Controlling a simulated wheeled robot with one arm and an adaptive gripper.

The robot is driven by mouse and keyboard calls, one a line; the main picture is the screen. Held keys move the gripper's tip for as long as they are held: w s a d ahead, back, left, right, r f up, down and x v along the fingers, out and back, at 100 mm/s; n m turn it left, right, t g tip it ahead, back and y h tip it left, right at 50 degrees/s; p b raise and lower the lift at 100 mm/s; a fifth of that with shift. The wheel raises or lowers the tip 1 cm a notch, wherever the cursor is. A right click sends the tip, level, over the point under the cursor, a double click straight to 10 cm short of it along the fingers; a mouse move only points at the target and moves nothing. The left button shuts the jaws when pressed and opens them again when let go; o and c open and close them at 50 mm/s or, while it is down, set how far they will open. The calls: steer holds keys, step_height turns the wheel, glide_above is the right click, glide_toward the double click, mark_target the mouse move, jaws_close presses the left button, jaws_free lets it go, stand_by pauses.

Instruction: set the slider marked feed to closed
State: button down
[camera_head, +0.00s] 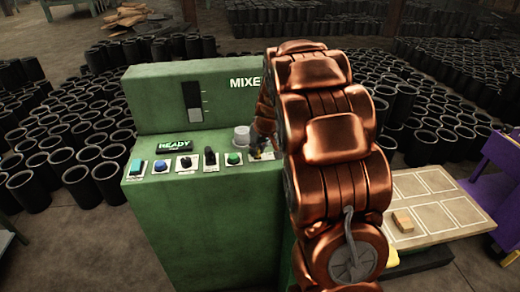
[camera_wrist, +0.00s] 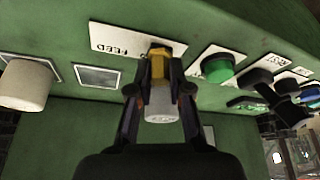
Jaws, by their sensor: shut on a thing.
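The feed slider's white plate (camera_wrist: 118,40) with the word FEED shows in the wrist view on the green mixer panel. A yellow piece (camera_wrist: 158,66) and a grey cylindrical knob (camera_wrist: 158,108) stand out from this plate between my fingers. My gripper (camera_wrist: 160,90) is shut on the slider knob, one dark finger on each side. In the head view my gripper (camera_head: 262,146) is at the right end of the control row, and my arm hides much of the slider there. The slider's setting and the rest of its marking are covered or unreadable.
On the mixer (camera_head: 205,205), a green button (camera_head: 233,158), a black switch (camera_head: 210,158) and other controls sit left of my gripper. A pale cylinder (camera_head: 242,136) stands close behind it. Black sleeves surround the machine. A pale tray (camera_head: 415,237) lies at right.

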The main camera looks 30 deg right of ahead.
steer(key=c, duration=1.1)
jaws_free()
steer(key=shift+w+a, duration=0.1)
steer(key=shift+a, duration=0.1)
steer(key=v, duration=1.2)
steer(key=s+a+f+g, duration=0.2)
steer(key=s+a, duration=0.4)
steer(key=s, duration=0.5)
steer(key=s+a+f+g, duration=0.2)
steer(key=s+a, duration=0.5)
steer(key=s, duration=0.5)
steer(key=s+a+f+g, duration=0.2)
steer(key=s+a, duration=0.4)
steer(key=s, duration=0.6)
steer(key=shift+s+a+f, duration=0.1)
steer(key=shift+s+a, duration=0.05)
steer(key=shift+a, duration=0.25)
